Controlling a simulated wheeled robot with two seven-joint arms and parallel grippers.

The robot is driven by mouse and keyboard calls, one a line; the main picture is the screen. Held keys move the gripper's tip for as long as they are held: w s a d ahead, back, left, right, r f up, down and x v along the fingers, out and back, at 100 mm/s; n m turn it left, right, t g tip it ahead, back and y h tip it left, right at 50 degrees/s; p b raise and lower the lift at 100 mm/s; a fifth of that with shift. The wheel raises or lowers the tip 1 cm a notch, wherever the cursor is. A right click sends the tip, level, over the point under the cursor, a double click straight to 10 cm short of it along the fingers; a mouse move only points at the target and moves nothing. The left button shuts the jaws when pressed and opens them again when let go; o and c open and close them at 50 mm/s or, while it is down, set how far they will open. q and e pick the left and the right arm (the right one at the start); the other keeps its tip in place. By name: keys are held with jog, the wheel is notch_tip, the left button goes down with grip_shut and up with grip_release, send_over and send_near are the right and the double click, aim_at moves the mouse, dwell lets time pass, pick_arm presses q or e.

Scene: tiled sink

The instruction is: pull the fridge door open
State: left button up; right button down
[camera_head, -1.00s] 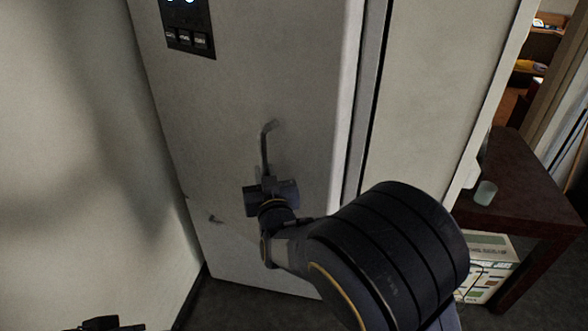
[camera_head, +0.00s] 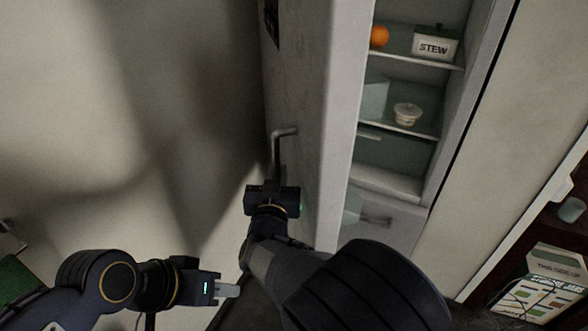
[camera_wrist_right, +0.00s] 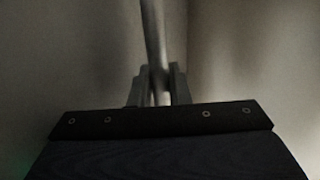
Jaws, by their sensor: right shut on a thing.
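The fridge door (camera_head: 308,105) stands open toward me, showing the inside of the fridge (camera_head: 395,150). Its grey bar handle (camera_head: 276,150) is on the door's front face. My right gripper (camera_head: 273,187) is at the lower part of the handle. In the right wrist view its two fingers (camera_wrist_right: 158,85) are shut around the handle bar (camera_wrist_right: 153,35). My left gripper (camera_head: 232,290) is at the lower left, apart from the door. Its fingertips look close together, but I cannot tell whether they are open or shut.
Inside are shelves with an orange (camera_head: 379,37), a box marked STEW (camera_head: 435,45) and a small bowl (camera_head: 407,113). A plain wall (camera_head: 120,130) is close on the left. A dark table (camera_head: 540,222) with a carton (camera_head: 545,285) stands at the right.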

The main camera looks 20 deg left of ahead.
pick_arm(q)
jog(key=shift+s+a+r+p, duration=0.25)
jog(key=shift+a+r+p, duration=0.1)
jog(key=shift+r, duration=0.2)
pick_arm(e)
jog(key=shift+s+a+m+h, duration=0.2)
jog(key=shift+s+a+h, duration=0.1)
jog(key=shift+a, duration=0.4)
jog(key=shift+s+a+m+h, duration=0.2)
jog(key=shift+a+h, duration=0.1)
jog(key=shift+a, duration=0.4)
jog(key=shift+r, duration=0.1)
jog(key=c, duration=1.4)
grip_release()
jog(key=shift+w, duration=0.1)
jog(key=shift+c, duration=0.2)
